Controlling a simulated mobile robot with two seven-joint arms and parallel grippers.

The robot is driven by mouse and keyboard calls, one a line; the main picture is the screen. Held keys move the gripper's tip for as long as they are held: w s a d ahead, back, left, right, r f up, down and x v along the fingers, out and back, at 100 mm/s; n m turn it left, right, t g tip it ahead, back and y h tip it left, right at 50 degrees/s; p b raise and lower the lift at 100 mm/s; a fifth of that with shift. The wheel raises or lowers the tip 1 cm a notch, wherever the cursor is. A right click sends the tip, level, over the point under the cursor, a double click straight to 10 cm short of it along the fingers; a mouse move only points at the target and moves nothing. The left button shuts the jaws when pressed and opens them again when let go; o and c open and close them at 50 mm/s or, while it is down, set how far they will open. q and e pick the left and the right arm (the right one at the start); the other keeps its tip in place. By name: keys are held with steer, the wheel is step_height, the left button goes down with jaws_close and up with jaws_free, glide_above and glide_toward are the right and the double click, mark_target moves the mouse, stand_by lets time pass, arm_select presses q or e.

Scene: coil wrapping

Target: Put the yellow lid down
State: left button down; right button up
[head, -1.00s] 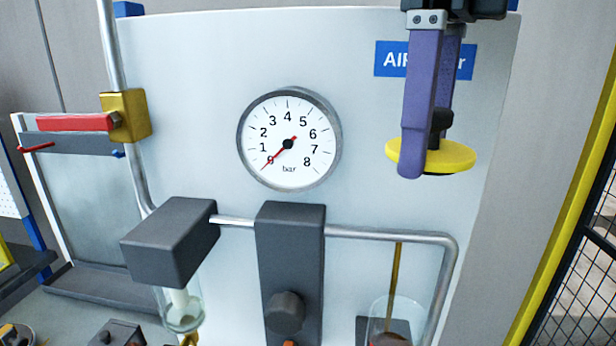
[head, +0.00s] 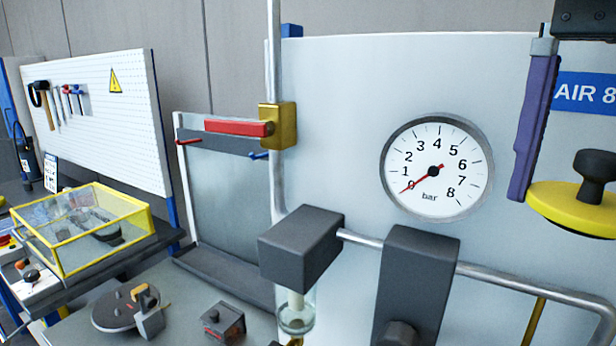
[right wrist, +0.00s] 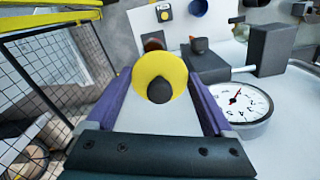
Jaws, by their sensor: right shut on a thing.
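The yellow lid (head: 560,207) is a round disc with a black knob, at the right edge of the head view. It hangs in the air in front of the pale panel, knob up. My right gripper (right wrist: 160,86) is shut on it: in the right wrist view the lid (right wrist: 150,62) is between the two purple fingers. In the head view one finger shows left of the lid and the other is out of view. My left gripper is not in view.
A pressure gauge (head: 437,168) reading about 0 bar sits on the panel (head: 340,110), with pipes and dark blocks below. At left are a yellow-edged clear case (head: 85,228), a round dark plate (head: 125,310), a small dark box (head: 224,322) and a tool pegboard (head: 120,130).

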steer(key=n, duration=0.4)
steer(key=shift+s+a+f+n, duration=0.15)
steer(key=shift+s+a+n, duration=0.1)
steer(key=shift+a+n, duration=0.15)
steer(key=n, duration=0.5)
steer(key=shift+s+a+f, duration=0.2)
steer(key=shift+s+a, duration=0.1)
steer(key=shift+a, duration=0.05)
steer(key=s+r+p, duration=0.2)
steer(key=r+p, duration=0.4)
steer(key=p, duration=0.1)
steer(key=s+r+p, duration=0.3)
steer(key=r+p, duration=0.4)
steer(key=p, duration=0.1)
steer(key=shift+s+r, duration=0.15)
steer(key=shift+s, duration=0.2)
